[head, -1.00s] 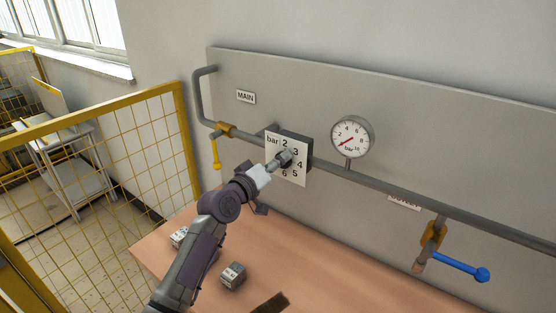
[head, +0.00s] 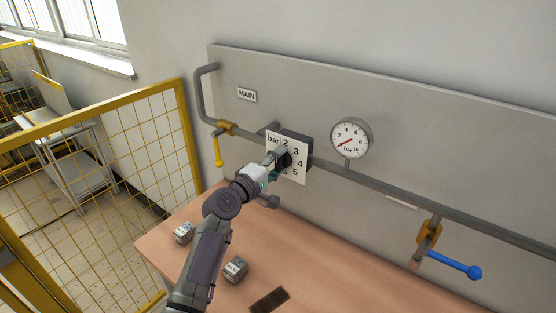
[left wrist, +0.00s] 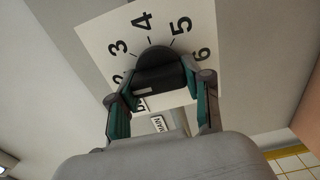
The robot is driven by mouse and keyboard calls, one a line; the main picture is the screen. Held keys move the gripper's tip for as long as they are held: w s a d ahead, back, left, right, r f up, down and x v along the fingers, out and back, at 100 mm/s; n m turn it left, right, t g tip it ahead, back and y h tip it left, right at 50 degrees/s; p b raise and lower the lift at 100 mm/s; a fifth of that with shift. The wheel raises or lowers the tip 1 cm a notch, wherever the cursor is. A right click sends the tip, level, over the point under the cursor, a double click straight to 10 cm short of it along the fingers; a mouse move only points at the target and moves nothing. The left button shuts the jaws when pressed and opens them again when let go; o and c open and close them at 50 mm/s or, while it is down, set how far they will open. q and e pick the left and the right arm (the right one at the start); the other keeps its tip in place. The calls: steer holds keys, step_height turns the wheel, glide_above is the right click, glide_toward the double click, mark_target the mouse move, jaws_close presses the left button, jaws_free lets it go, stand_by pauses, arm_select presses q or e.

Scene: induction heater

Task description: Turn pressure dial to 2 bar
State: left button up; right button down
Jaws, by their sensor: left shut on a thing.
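The pressure dial is a dark round knob (left wrist: 158,74) on a white plate (head: 295,173) marked "bar" with numbers 2 to 6, mounted on the pipe. My left gripper (left wrist: 158,92) has its fingers on either side of the knob and is shut on it. In the head view the gripper (head: 276,160) hides most of the knob, and its pointer setting cannot be read. The round gauge (head: 350,138) to the right has a red needle pointing down-left at the low end of its scale. My right gripper is not in view.
A yellow valve handle (head: 218,152) hangs at the left and a blue lever (head: 459,265) sticks out at the lower right. Small boxes (head: 236,269) and a dark brown piece (head: 269,299) lie on the table (head: 330,270). A yellow mesh fence (head: 120,150) stands at left.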

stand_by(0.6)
arm_select(q)
steer(key=o, duration=1.2)
steer(key=v, duration=1.2)
